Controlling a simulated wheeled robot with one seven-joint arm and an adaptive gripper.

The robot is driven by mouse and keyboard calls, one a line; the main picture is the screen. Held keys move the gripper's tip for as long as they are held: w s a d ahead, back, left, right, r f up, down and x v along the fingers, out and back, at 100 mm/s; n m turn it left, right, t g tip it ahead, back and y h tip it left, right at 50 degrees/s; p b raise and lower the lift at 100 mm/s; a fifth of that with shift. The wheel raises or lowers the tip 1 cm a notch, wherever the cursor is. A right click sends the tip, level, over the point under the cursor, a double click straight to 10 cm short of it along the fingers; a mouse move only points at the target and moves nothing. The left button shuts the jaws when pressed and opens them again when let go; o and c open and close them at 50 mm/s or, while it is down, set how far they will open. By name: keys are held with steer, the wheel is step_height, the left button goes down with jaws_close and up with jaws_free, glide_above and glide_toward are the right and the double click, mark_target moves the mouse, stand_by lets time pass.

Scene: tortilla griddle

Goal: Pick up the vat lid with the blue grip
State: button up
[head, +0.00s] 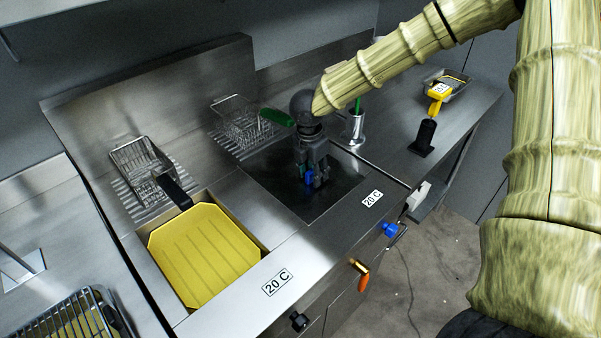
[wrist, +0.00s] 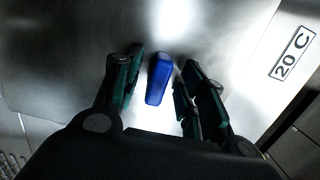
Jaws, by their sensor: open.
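The vat lid (head: 270,175) is a flat dark metal sheet lying over the right vat of the counter. It also fills much of the wrist view (wrist: 60,70). Its blue grip (wrist: 158,80) stands up between my open fingers in the wrist view, with a gap visible on each side. In the head view the blue grip (head: 309,178) is partly hidden by my gripper (head: 314,180), which points down over the lid. My gripper (wrist: 158,85) is open and holds nothing. Whether the fingertips touch the lid is unclear.
A yellow vat (head: 205,255) is at the left. Wire baskets (head: 240,122) stand behind, one with a green handle (head: 277,117). A metal cylinder (head: 355,127) and a black holder (head: 425,138) stand to the right. A blue knob (head: 390,229) is on the front.

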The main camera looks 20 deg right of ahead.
steer(key=shift+w, duration=0.1)
jaws_close()
steer(key=shift+r, duration=0.1)
